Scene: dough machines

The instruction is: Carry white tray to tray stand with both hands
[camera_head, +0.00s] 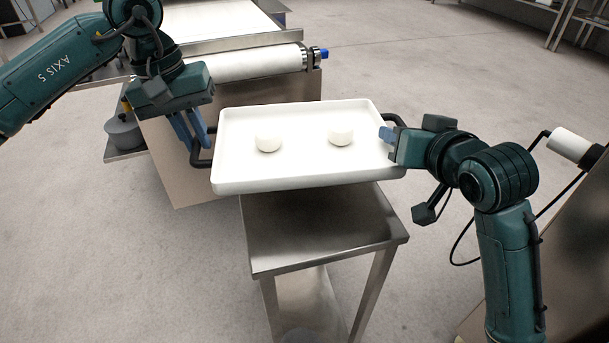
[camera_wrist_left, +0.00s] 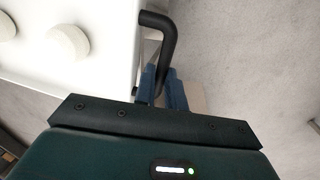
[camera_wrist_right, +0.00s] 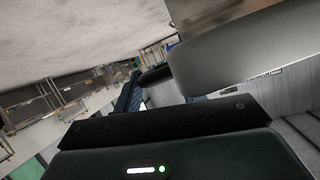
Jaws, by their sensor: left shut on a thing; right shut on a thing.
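The white tray (camera_head: 300,182) is held level or slightly tilted over the near steel stand (camera_head: 322,228), overlapping its far part in the head view; I cannot tell whether they touch. Two round white dough pieces (camera_head: 268,142) lie on the tray. My left gripper (camera_head: 193,142) is shut on the black handle at the tray's left end; the handle also shows between the blue fingers in the left wrist view (camera_wrist_left: 162,88). My right gripper (camera_head: 388,134) is shut at the handle on the tray's right end. In the right wrist view the grip is partly hidden.
A dough machine with a white roller (camera_head: 240,63) and belt stands behind the tray at the left. A grey round container (camera_head: 124,132) sits on its lower shelf. Another machine (camera_head: 576,215) stands at the right edge.

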